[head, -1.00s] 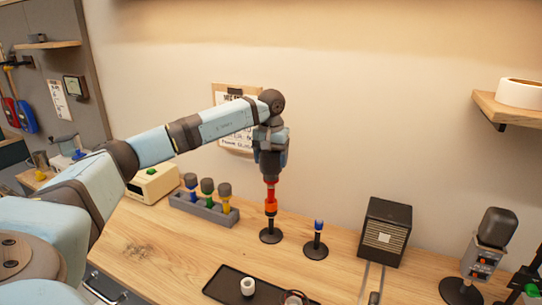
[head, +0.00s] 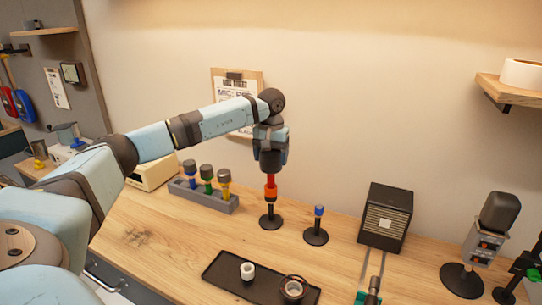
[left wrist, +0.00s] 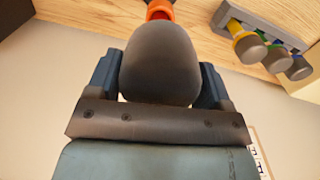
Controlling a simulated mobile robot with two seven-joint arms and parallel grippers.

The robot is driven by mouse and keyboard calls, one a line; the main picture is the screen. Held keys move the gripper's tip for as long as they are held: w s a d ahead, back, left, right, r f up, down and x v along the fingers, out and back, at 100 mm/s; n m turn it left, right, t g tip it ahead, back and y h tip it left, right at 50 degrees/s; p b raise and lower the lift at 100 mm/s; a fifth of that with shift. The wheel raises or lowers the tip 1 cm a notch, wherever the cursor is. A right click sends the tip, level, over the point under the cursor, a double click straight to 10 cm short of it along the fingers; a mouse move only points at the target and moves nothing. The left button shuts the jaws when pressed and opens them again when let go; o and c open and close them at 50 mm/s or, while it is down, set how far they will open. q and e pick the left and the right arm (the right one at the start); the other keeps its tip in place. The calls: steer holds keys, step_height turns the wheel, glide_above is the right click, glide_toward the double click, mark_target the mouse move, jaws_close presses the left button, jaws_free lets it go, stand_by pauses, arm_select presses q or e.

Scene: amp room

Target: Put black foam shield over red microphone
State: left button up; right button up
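The red microphone (head: 270,190) stands upright on a round black base on the bench, with an orange band around it. The black foam shield (head: 273,159) is directly above its shaft, between the fingers of my left gripper (head: 271,150). In the left wrist view the dark shield (left wrist: 160,65) fills the gap between the two blue fingers, and the gripper appears shut on it. The red and orange of the microphone (left wrist: 160,11) show at the shield's far end. The shield meets the top of the visible red part; how far it covers the microphone is hidden. My right gripper is out of view.
A shorter blue-tipped microphone (head: 317,225) stands close on the right. A black tray (head: 228,283), a dark speaker box (head: 386,215) and a large grey microphone (head: 497,215) are also on the bench.

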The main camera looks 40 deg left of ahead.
arm_select(q)
steer(key=o, duration=0.4)
steer(key=shift+r, duration=0.1)
step_height(320, 180, up, 14)
steer(key=shift+f+b, duration=0.2)
steer(key=shift+b, duration=0.35)
